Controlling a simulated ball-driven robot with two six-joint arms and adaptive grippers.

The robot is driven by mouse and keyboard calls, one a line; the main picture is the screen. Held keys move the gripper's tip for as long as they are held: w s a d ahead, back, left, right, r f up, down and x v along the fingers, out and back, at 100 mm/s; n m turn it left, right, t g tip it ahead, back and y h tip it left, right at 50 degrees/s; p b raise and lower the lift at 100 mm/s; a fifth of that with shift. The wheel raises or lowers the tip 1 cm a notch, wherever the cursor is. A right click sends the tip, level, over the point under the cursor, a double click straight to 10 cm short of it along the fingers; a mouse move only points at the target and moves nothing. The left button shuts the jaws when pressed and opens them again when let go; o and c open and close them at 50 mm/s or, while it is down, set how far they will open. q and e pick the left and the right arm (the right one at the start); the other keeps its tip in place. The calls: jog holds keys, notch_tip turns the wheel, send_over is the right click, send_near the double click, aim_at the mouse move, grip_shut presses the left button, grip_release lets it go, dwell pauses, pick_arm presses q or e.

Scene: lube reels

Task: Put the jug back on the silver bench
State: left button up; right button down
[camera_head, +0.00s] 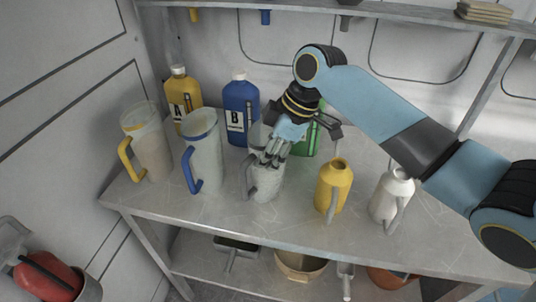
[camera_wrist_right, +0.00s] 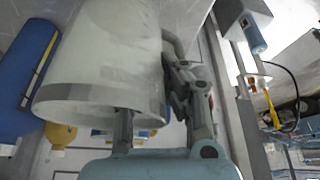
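A pale translucent jug with a grey handle (camera_head: 266,184) stands upright at the middle of the silver bench (camera_head: 290,228), its base appearing to rest on the top. My right gripper (camera_head: 272,152) reaches down over its rim from the right. In the right wrist view the jug (camera_wrist_right: 105,45) fills the upper left, with its handle at its right side. The fingers of the right gripper (camera_wrist_right: 155,125) are spread apart, one at the rim and one beside the handle. Whether they touch the jug is unclear. My left gripper is out of view.
A blue-handled jug (camera_head: 204,155) and a yellow-handled jug (camera_head: 150,145) stand to the left. Yellow bottle A (camera_head: 178,90), blue bottle B (camera_head: 238,98) and a green container (camera_head: 308,140) stand behind. A yellow can (camera_head: 333,182) and a white can (camera_head: 391,198) stand to the right.

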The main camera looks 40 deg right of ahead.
jog(key=shift+f, duration=0.1)
jog(key=c, duration=1.9)
grip_release()
jog(key=o, duration=0.4)
jog(key=b+v, duration=0.2)
jog(key=v, duration=1)
